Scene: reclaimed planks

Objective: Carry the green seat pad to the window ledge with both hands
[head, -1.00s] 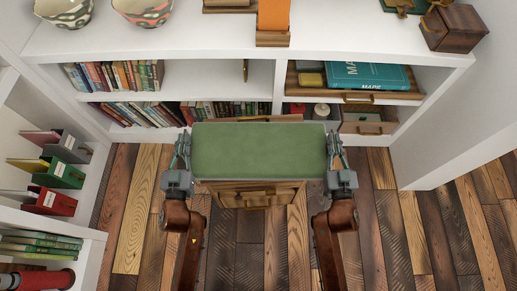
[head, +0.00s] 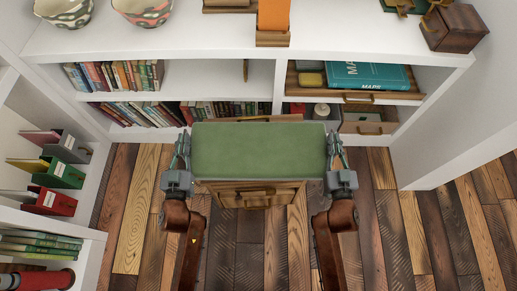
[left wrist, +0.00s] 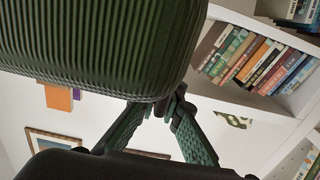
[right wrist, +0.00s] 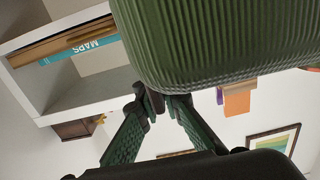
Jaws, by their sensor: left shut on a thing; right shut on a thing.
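The green seat pad (head: 258,150) is a flat rounded rectangle held level between my two grippers in the head view. My left gripper (head: 184,145) is shut on its left edge and my right gripper (head: 333,145) is shut on its right edge. The pad's ribbed underside fills the top of the left wrist view (left wrist: 95,45) and of the right wrist view (right wrist: 215,40). The pad hides part of a wooden drawer unit (head: 257,194) below it. I cannot tell which surface is the window ledge.
A white bookshelf (head: 180,50) stands ahead, with two patterned bowls (head: 143,10), an orange item (head: 273,16) and a wooden box (head: 453,27) on top. A white shelf with file holders (head: 62,172) is at the left. The plank floor (head: 420,240) is clear at the right.

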